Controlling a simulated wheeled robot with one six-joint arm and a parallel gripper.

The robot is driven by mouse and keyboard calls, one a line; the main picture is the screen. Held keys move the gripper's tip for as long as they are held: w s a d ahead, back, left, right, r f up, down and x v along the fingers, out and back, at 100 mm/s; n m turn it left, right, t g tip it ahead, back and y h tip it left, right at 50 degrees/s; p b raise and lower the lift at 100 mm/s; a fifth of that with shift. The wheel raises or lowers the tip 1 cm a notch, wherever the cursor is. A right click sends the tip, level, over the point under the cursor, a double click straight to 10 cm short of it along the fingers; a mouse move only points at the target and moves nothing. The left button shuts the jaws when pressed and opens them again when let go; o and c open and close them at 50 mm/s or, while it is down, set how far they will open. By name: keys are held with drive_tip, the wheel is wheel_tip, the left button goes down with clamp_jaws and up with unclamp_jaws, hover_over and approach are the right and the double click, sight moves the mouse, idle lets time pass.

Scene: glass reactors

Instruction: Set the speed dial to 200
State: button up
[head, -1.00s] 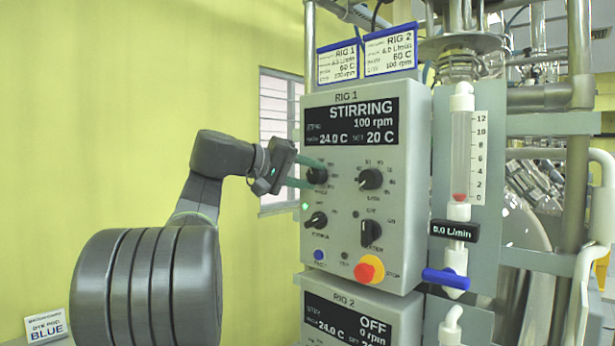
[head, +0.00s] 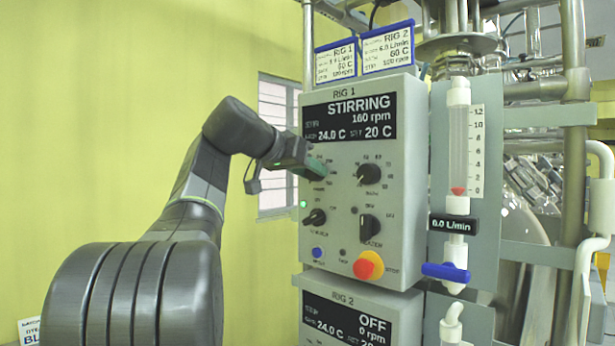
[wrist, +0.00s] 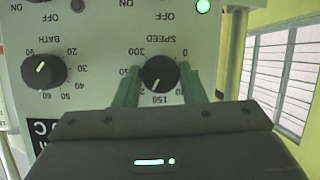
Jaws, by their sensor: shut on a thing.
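The black speed dial (wrist: 159,73) on the Rig 1 panel (head: 415,190) shows in the wrist view, with "SPEED" printed beside it upside down. The pointer is near the 150 mark, partly behind my gripper. My gripper (wrist: 160,82) is shut on the dial, one green finger on each side. In the head view my gripper (head: 312,168) meets the panel's upper left and mostly hides the dial. The Rig 1 display (head: 348,118) reads STIRRING, 160 rpm, 24.0 C and set 20 C.
Close by are the bath dial (head: 368,174), a lower left switch (head: 314,217), the heater switch (head: 370,229) and a red and yellow stop button (head: 369,265). A flow tube (head: 458,140) with a blue valve handle (head: 446,271) stands to the right.

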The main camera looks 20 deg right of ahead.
drive_tip(key=shift+f+m+t+y+b, duration=0.3)
drive_tip(key=shift+m+t+b, duration=0.35)
drive_tip(key=shift+m, duration=0.35)
drive_tip(key=shift+r, duration=0.1)
drive_tip(key=o, duration=1)
drive_tip(key=shift+s+r, duration=0.1)
drive_tip(key=shift+r, duration=0.05)
drive_tip(key=v, duration=1.3)
drive_tip(key=shift+s+a, duration=0.25)
drive_tip(key=shift+d, duration=0.1)
